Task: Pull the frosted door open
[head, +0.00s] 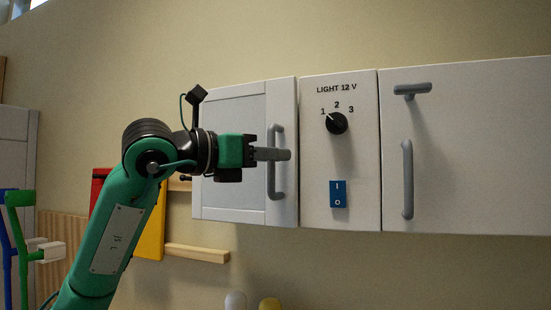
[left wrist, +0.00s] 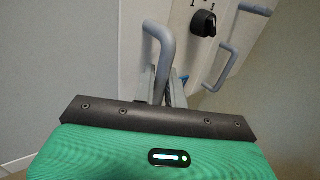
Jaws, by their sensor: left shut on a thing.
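The frosted door (head: 232,190) is the pale framed door at the left end of the wall cabinet in the head view. It looks shut or nearly so; a small gap would be hard to tell. Its grey bar handle (head: 277,190) stands upright near the door's right edge. In the left wrist view the handle (left wrist: 162,42) runs down between the fingers (left wrist: 163,88); the grasp point is partly hidden by the gripper body. My right gripper is not in view.
Right of the door is a panel with a black dial (head: 337,123) and a blue switch (head: 338,194). Beyond it is a plain door (head: 470,150) with a long grey handle (head: 407,180). A wooden strip (head: 197,253) is below. Crutches (head: 18,235) stand at far left.

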